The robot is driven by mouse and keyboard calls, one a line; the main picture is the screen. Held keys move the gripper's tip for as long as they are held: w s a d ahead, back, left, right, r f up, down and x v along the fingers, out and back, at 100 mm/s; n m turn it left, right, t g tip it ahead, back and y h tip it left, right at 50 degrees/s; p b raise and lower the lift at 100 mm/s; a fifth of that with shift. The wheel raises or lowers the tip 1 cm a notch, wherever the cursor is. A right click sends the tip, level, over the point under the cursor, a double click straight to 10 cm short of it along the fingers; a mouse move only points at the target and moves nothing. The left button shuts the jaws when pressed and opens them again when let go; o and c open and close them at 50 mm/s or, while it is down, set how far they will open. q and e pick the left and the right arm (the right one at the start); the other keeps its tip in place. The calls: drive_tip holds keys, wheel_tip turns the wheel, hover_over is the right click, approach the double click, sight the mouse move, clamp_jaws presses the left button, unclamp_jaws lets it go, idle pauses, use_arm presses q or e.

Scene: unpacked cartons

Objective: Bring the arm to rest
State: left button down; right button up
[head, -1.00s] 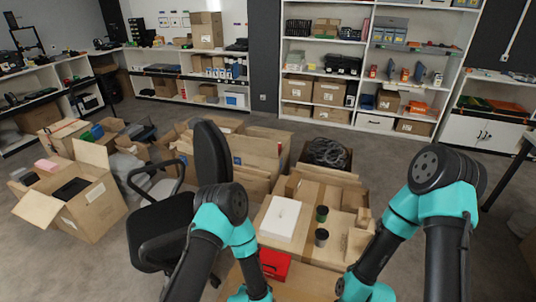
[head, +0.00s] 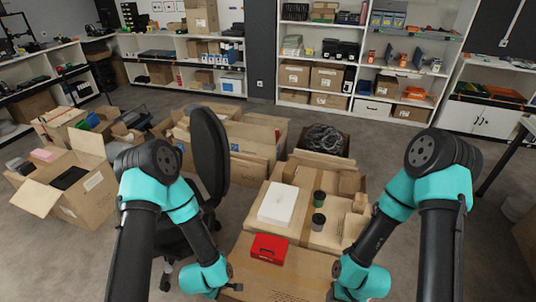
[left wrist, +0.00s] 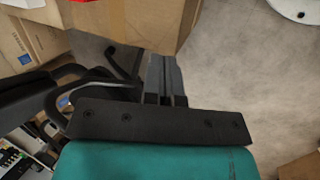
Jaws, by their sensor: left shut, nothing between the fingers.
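My left gripper (left wrist: 165,80) is shut and empty in the left wrist view, its fingers over bare floor beside a carton.
A red box (head: 269,248) lies on the front carton (head: 295,272). A black office chair (head: 208,155) stands close behind my left arm. Open cartons (head: 70,185) fill the left.

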use_arm(q)
drive_tip(key=s+a+r+m+g, duration=0.3)
drive_tip(key=s+a+r+m, duration=0.2)
drive_tip(key=m, duration=0.6)
drive_tip(key=shift+s+a+m, duration=0.3)
drive_tip(key=shift+s+a, duration=0.25)
drive_tip(key=shift+s, duration=0.6)
